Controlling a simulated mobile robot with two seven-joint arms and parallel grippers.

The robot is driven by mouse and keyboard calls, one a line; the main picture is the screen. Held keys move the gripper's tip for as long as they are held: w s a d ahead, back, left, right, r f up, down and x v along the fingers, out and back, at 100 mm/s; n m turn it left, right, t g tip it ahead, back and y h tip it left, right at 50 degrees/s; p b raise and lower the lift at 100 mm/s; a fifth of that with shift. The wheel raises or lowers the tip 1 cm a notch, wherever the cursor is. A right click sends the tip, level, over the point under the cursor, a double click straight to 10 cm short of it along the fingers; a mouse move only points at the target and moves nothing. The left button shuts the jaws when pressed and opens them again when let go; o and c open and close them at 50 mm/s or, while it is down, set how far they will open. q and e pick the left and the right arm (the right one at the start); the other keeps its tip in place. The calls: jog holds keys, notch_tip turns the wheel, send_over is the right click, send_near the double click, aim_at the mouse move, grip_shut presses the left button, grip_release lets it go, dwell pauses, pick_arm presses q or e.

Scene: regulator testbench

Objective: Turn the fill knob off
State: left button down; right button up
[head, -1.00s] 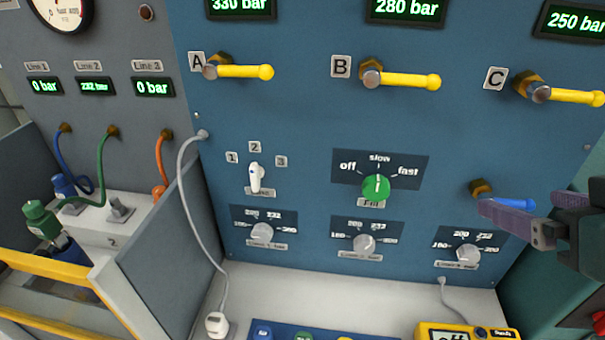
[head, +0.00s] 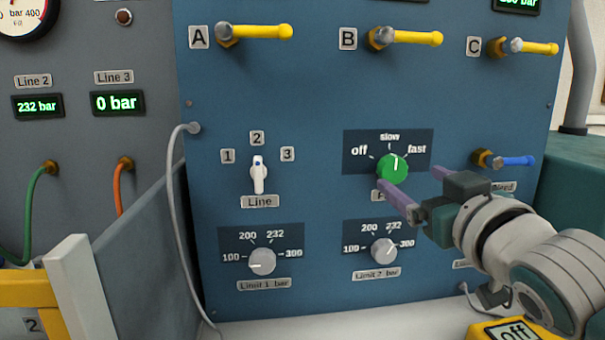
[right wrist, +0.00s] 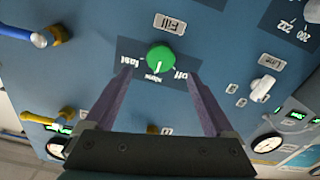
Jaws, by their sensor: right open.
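The green fill knob (head: 392,168) sits on the blue panel below a dark plate marked off, slow and fast. Its white mark points up, about at slow. In the right wrist view the knob (right wrist: 160,57) lies ahead of the fingertips, near the middle. My right gripper (head: 410,178) is open in front of the panel, its purple fingers spread near the knob, one tip overlapping its lower edge in the head view. The right wrist view shows the gripper (right wrist: 160,76) empty; I cannot tell whether a finger touches. My left gripper is not in view.
The white line selector (head: 258,174) points to 2. Limit knobs (head: 262,261) sit lower on the panel. The yellow valve handle B (head: 410,38) is above the fill knob. A blue handle (head: 515,160) is to its right. The Line 2 display (head: 38,105) reads 232 bar.

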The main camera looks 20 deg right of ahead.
aim_at(395, 169)
jog(key=x, duration=0.6)
jog(key=shift+a, duration=0.1)
jog(key=shift+c, duration=0.2)
jog(key=c, duration=1.3)
